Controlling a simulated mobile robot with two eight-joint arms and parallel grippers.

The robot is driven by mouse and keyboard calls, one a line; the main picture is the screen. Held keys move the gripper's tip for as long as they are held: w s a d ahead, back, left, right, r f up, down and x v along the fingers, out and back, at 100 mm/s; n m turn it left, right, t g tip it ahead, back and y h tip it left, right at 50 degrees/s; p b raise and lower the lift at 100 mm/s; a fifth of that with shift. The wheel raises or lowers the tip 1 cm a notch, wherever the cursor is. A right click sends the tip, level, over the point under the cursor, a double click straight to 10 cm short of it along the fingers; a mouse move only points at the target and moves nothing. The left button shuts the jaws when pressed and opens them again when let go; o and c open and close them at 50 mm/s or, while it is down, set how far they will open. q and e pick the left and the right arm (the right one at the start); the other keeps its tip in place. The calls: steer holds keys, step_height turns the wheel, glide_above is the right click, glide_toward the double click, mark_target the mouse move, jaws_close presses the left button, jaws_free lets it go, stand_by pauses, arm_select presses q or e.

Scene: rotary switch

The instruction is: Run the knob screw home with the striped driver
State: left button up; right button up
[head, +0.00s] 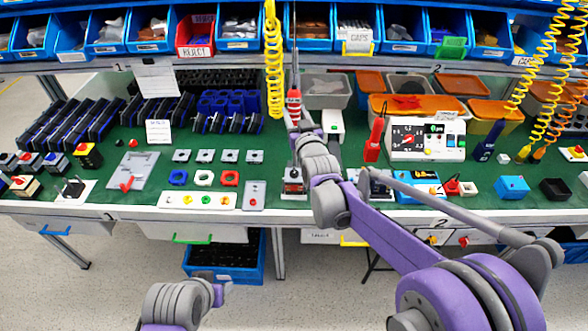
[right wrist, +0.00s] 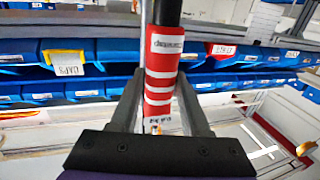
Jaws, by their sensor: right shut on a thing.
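The striped driver (head: 294,103) is red with white bands and stands upright above the green bench. My right gripper (head: 293,119) is shut on it. In the right wrist view the driver's striped body (right wrist: 161,85) sits between the two fingers (right wrist: 160,100), with a black part above it. My right arm hides the driver's lower end in the head view. A small switch unit (head: 294,183) stands on the bench below the gripper, partly covered by the arm; its screw is too small to make out. My left arm (head: 180,302) shows low in front of the bench, its fingers unclear.
Switch parts (head: 204,177) lie in rows left of the switch unit. A white tester (head: 428,139) and a red bottle-like tool (head: 374,140) stand to the right. Yellow coiled hoses (head: 274,60) hang near the driver. Blue bins line the shelf above.

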jaws_close()
